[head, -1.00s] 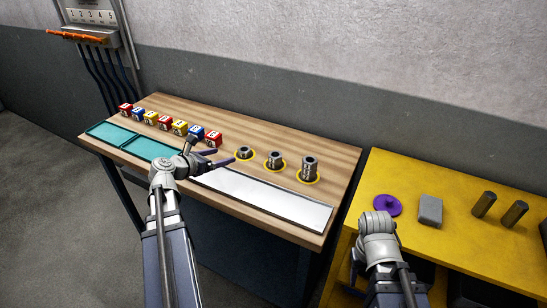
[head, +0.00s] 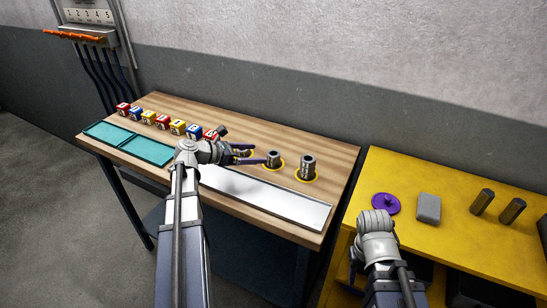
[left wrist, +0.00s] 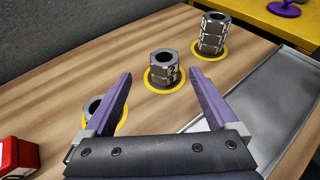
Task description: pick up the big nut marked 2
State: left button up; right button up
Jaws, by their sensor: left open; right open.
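The big nut marked 2 (head: 273,158) stands upright in a yellow ring on the wooden bench, the middle of three nuts. In the left wrist view the nut (left wrist: 164,69) shows its white 2 and lies between the two fingertips in the picture, just beyond them. My left gripper (head: 253,156) is open and empty, its purple fingers pointing at this nut from the left; no contact is visible. My right gripper (head: 352,269) is low by the yellow table's left edge, mostly hidden behind its own wrist.
A taller nut (head: 308,167) stands to the right; a shorter nut (left wrist: 93,106) is partly hidden by my left finger. A pale strip (head: 265,197) runs along the front. The yellow table (head: 455,238) holds a purple knob (head: 386,204).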

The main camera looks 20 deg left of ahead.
aim_at(271, 154)
pick_arm(q)
jog(key=shift+d+b+x, duration=0.25)
jog(key=shift+b+x, duration=0.7)
jog(key=shift+x, duration=2.25)
jog(key=shift+s+r, duration=0.15)
jog(key=shift+s, duration=0.05)
grip_shut()
